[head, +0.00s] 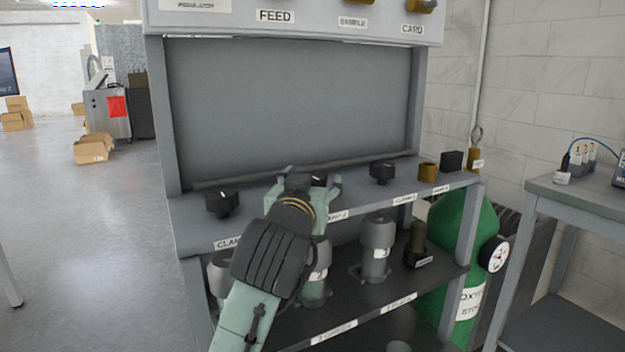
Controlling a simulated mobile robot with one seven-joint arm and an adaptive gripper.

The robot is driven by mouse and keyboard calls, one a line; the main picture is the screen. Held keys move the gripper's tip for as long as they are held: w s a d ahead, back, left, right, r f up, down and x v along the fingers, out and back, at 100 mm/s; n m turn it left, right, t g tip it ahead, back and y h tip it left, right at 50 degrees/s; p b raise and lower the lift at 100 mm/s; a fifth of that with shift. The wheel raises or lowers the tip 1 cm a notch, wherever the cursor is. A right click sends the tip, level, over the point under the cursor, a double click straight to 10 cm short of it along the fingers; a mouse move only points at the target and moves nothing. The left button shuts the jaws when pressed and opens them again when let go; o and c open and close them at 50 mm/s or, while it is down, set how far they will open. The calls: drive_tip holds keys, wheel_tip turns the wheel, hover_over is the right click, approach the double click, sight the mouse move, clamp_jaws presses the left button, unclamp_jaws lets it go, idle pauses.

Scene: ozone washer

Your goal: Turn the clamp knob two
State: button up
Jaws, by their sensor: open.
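Three black clamp knobs stand along the shelf of the grey bench. The middle knob (320,180) is above a label ending in 2 (337,215), and I take it as clamp knob two. My gripper (313,176) is open at this knob, with one finger on its left and one on its right. The gripper body hides most of the knob, and I cannot tell whether the fingers touch it. The left knob (222,203) and the right knob (382,172) are in plain view, apart from my gripper.
A brass fitting (428,172) and a black block (452,161) are at the shelf's right end. Grey canisters (376,245) stand on the lower shelf. A grey back panel (290,105) rises behind the knobs. A green cylinder (455,300) with a gauge is at the right.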

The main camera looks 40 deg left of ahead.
drive_tip(key=shift+w, duration=0.1)
drive_tip(key=shift+c, duration=0.5)
drive_tip(key=c, duration=1.1)
